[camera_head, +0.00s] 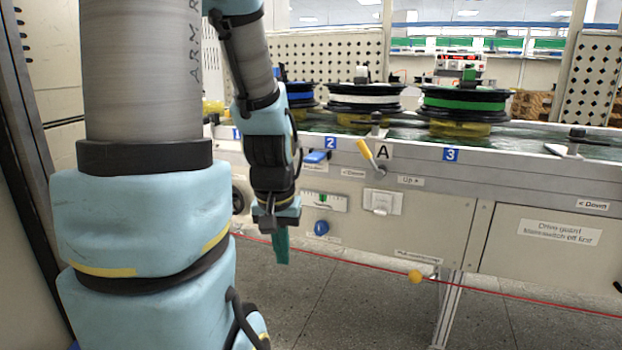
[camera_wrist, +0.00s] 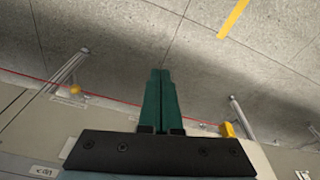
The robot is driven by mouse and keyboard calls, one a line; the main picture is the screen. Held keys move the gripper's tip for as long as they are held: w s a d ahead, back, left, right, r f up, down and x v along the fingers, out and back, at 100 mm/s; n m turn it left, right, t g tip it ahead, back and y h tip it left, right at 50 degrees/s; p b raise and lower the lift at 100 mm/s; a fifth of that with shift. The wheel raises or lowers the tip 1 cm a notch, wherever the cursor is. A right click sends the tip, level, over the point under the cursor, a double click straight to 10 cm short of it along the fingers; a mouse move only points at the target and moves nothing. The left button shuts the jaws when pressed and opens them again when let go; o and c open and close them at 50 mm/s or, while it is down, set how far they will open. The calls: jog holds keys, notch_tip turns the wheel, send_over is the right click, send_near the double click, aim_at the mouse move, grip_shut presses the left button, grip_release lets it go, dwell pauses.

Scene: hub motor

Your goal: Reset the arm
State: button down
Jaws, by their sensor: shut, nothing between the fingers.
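My gripper (camera_head: 281,248) hangs straight down in the head view, in front of the grey conveyor bench. Its green fingers are together and empty. In the wrist view the green fingertips (camera_wrist: 160,75) lie side by side with nothing between them, over the grey tiled floor. My blue and grey arm fills the left of the head view and hides part of the bench behind it.
The bench (camera_head: 420,215) carries a green-ringed spool (camera_head: 465,103), a white-ringed spool (camera_head: 365,100) and a partly hidden blue-ringed spool (camera_head: 300,95). A yellow-tipped lever (camera_head: 368,152) sticks out of its front. A red cord (camera_head: 540,298) runs low along it. The floor (camera_head: 350,310) in front is clear.

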notch_tip(320, 180, up, 28)
jog(key=s+a+p, duration=0.1)
jog(key=p, duration=2.6)
jog(key=shift+s+f+p, duration=0.2)
jog(key=shift+p, duration=0.15)
